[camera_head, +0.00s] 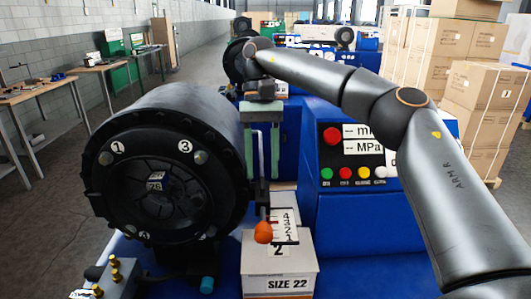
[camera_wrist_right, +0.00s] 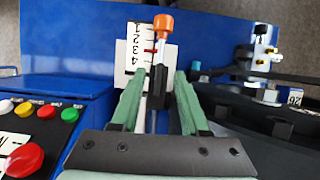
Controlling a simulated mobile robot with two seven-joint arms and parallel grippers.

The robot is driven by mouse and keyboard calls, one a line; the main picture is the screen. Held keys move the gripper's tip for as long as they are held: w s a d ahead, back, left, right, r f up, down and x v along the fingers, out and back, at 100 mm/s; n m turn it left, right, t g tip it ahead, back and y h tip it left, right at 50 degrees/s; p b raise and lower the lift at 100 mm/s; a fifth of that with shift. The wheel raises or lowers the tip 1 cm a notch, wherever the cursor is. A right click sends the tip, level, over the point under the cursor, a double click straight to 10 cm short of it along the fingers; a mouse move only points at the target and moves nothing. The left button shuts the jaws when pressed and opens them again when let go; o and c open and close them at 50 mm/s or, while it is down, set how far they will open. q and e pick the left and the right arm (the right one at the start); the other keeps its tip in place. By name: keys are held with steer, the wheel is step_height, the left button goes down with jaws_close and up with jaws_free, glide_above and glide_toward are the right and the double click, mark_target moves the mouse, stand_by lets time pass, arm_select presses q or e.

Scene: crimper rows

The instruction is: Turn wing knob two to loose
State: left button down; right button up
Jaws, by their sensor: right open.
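A round black crimper head (camera_head: 165,195) faces me at the left of the head view. Small grey knobs sit on its face, one beside the label 1 (camera_head: 105,158) and one beside the label 3 (camera_head: 200,157). My right gripper (camera_head: 262,165) points down, open, right of the crimper head. In the wrist view its green fingers (camera_wrist_right: 159,90) flank a dark lever with an orange ball (camera_wrist_right: 163,24); I see no contact. My left gripper is out of view.
A blue panel with buttons (camera_head: 345,172) stands right. Brass fittings (camera_head: 115,270) are at lower left. Free floor lies left.

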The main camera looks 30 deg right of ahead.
steer(key=s+a+r, duration=0.7)
steer(key=s+r, duration=0.3)
steer(key=s, duration=0.2)
steer(key=shift+b, duration=0.35)
steer(key=shift+s, duration=0.1)
